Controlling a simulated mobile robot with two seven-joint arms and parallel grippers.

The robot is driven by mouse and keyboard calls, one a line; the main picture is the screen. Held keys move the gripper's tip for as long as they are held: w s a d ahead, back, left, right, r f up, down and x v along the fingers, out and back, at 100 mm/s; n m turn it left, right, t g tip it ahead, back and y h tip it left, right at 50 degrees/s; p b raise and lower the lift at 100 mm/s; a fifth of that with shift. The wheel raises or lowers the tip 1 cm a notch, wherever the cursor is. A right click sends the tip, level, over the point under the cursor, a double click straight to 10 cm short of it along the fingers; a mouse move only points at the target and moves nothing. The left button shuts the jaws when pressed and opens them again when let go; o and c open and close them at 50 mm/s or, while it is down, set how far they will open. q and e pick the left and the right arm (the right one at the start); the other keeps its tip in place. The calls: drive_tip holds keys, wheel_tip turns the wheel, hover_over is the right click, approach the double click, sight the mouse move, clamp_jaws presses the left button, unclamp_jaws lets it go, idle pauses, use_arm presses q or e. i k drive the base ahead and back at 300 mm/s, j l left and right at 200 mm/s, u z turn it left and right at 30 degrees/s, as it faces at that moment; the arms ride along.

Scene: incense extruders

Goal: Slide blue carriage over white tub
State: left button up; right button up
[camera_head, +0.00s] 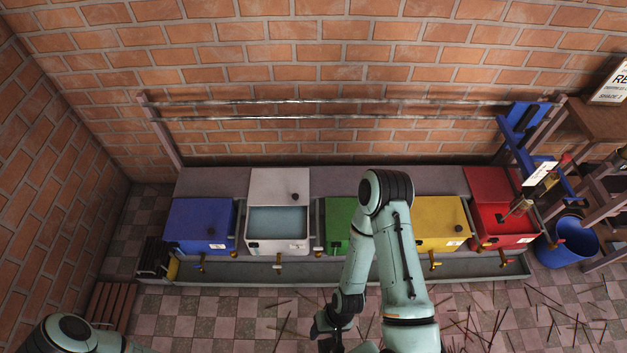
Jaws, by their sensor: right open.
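The blue carriage (522,118) sits at the far right end of two horizontal metal rails (330,103) along the brick wall. A blue arm with a white label (541,173) reaches forward from that end, above the red tub (487,190). The white tub (280,247) stands left of centre, with its lid (279,186) pushed back and pale liquid showing inside. The carriage is far to the right of it. My right gripper (326,336) is open at the bottom centre, low in front of the tubs and away from the carriage. My left gripper is out of view.
Blue (200,223), green (338,224) and yellow (440,222) tubs stand in the same row, with taps over a grey trough (300,269). A blue bucket (570,242) and wooden shelving (600,125) stand at right. Thin sticks litter the tiled floor.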

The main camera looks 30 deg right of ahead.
sight(521, 116)
drive_tip(key=z, duration=2.85)
drive_tip(key=i+l+u, duration=0.1)
drive_tip(key=i+l, duration=0.85)
drive_tip(key=i, duration=0.15)
